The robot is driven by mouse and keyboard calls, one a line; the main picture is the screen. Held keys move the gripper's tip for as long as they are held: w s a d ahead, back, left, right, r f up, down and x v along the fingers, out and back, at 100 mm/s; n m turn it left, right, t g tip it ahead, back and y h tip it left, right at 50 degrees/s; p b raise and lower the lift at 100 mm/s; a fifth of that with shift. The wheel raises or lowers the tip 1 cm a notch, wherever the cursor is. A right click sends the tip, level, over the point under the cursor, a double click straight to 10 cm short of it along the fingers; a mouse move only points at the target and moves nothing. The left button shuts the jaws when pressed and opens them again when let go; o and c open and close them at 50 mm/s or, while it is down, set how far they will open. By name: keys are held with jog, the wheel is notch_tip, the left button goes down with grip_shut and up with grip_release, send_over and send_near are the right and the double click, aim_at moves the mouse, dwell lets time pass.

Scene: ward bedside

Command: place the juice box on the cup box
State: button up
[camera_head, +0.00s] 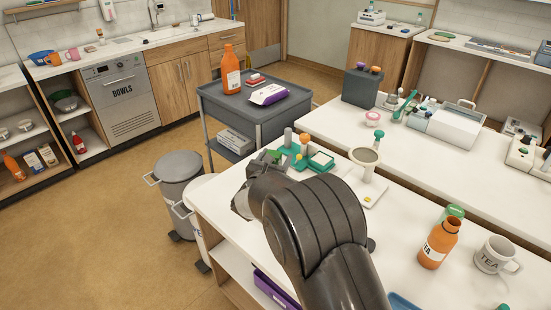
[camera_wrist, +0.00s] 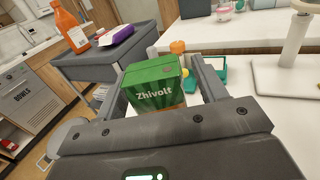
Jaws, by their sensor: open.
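A green carton lettered "Zhivolt" (camera_wrist: 155,88), with orange low on its front, stands between the fingers of my gripper (camera_wrist: 157,68) in the wrist view; it may be the juice box. The fingers are apart, one on each side of it; I cannot tell whether either touches it. In the head view my arm hides most of the carton, and only a bit of green (camera_head: 272,156) shows beside my gripper over the white table (camera_head: 225,190). I cannot identify the cup box for sure; a pale box (camera_head: 236,141) lies on the cart's lower shelf.
Small green trays (camera_head: 320,161) and a white stand (camera_head: 364,158) are just beyond my gripper. An orange bottle (camera_head: 439,244) and a TEA mug (camera_head: 495,256) stand at the right. A grey cart (camera_head: 272,108) and a grey bin (camera_head: 180,172) are beyond the table edge.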

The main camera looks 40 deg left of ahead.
jog(key=v, duration=1.1)
jog(key=shift+s, duration=0.3)
jog(key=shift+d, duration=0.1)
jog(key=w+d+r+m+h, duration=0.4)
jog(key=w+d+m, duration=0.15)
jog(key=d, duration=0.35)
jog(key=w+d+r+m+h, duration=0.35)
jog(key=w+d, duration=0.25)
jog(key=d, duration=0.3)
jog(key=w+d+r+m+g+h, duration=0.1)
jog(key=d+m+g+h, duration=0.15)
jog(key=d, duration=0.55)
jog(key=d+r+m+g+h, duration=0.1)
jog(key=d+r+m+g, duration=0.1)
jog(key=d+m, duration=0.35)
jog(key=w+d+r+m+g+h, duration=0.1)
jog(key=d+m+g+h, duration=0.1)
jog(key=d, duration=0.8)
jog(key=s+d+r+m+g+y, duration=0.1)
jog(key=s+d+m+g, duration=0.1)
jog(key=s+d+m, duration=0.45)
jog(key=s+d+m+g, duration=0.1)
jog(key=d+m+g, duration=0.2)
jog(key=d, duration=0.6)
jog(key=s+d+m+y, duration=0.5)
jog(key=s+m, duration=0.7)
jog(key=s, duration=0.1)
jog(key=shift+s+r, duration=0.25)
jog(key=shift+r, duration=0.15)
